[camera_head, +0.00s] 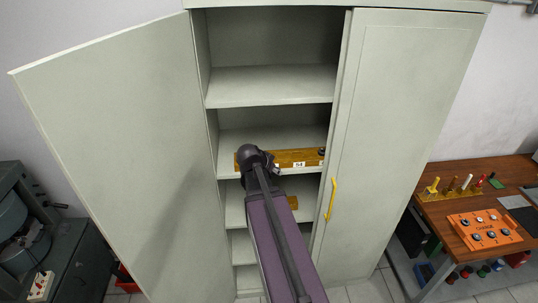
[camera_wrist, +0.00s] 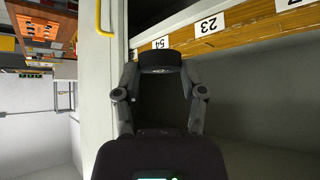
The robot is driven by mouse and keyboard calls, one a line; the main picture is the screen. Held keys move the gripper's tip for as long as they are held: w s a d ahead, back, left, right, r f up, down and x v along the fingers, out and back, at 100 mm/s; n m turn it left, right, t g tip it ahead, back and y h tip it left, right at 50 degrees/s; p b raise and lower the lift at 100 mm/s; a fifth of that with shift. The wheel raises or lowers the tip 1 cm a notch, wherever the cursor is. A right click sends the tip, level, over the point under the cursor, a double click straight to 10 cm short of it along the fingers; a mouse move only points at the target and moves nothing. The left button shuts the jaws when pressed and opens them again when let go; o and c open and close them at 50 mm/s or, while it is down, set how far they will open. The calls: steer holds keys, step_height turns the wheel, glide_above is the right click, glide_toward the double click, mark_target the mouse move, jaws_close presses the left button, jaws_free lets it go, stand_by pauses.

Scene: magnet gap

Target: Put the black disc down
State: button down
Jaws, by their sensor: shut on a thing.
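The black disc (camera_wrist: 161,60) is held between the two fingertips of my gripper (camera_wrist: 160,72) in the wrist view. It is in front of a wooden strip (camera_wrist: 243,36) with white number labels, close to the label 54. I cannot tell whether the disc touches the strip or the shelf. In the head view the strip (camera_head: 288,157) lies on a middle shelf (camera_head: 258,137) of the open cabinet. My arm reaches in to it, and the held disc is hidden there.
The cabinet's left door (camera_head: 115,140) stands open. Its right door (camera_head: 395,140) is shut, with a yellow handle (camera_head: 331,199). A small dark thing (camera_head: 322,151) sits at the strip's right end. The upper shelf (camera_head: 270,86) is empty. A workbench (camera_head: 450,210) stands at the right.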

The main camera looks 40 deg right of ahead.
steer(key=shift+w, duration=0.2)
steer(key=w+d, duration=0.2)
steer(key=w, duration=0.2)
steer(key=w+d+f+b, duration=0.1)
steer(key=w+d, duration=0.2)
steer(key=w, duration=0.1)
steer(key=w+d, duration=0.3)
steer(key=w, duration=0.1)
steer(key=shift+d+f, duration=0.1)
steer(key=shift+f, duration=0.15)
steer(key=shift+w+d, duration=0.2)
steer(key=shift+w+d+f+b, duration=0.1)
steer(key=shift+w+f+b, duration=0.05)
steer(key=shift+f+b, duration=0.4)
steer(key=shift+w+d+f+b, duration=0.15)
steer(key=shift+f+b, duration=0.25)
steer(key=shift+b, duration=0.2)
steer(key=shift+f+b, duration=0.9)
steer(key=shift+f, duration=0.15)
steer(key=shift+c, duration=0.8)
jaws_free()
steer(key=shift+r, duration=0.2)
